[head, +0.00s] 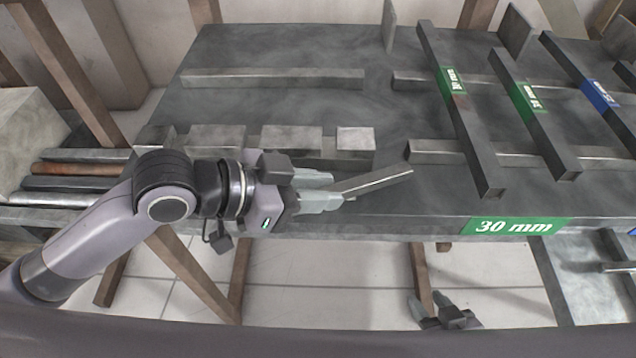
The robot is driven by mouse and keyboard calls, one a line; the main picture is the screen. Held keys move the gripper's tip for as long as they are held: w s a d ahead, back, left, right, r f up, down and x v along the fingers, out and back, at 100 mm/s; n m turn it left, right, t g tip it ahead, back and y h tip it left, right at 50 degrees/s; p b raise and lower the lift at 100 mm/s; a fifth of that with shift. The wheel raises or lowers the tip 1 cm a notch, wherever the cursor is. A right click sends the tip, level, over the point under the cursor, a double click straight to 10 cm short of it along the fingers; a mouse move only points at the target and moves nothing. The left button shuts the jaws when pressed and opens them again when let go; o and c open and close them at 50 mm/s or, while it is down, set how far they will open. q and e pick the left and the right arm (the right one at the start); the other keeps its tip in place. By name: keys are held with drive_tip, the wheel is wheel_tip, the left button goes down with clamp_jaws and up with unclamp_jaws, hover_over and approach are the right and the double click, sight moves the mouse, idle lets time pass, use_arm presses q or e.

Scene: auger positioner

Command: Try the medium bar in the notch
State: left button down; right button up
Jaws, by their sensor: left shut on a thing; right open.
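My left gripper (338,190) is shut on a thin grey metal bar (382,181). The bar points to the right and slightly up, above the front part of the dark bench (440,205). The near end of the bar is hidden in the fingers. My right gripper (446,312) is open and empty, low in front of the bench.
Long dark bars with green labels (452,82) and a blue label (600,95) lie across rails at the right. A "30 mm" sign (512,226) is on the bench's front edge. Several rods (75,184) lie at the left.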

use_arm(q)
drive_tip(key=c, duration=0.9)
unclamp_jaws()
drive_tip(key=shift+f, duration=0.1)
drive_tip(key=shift+r, duration=0.35)
drive_tip(key=v, duration=1.2)
drive_tip(key=shift+r, duration=0.3)
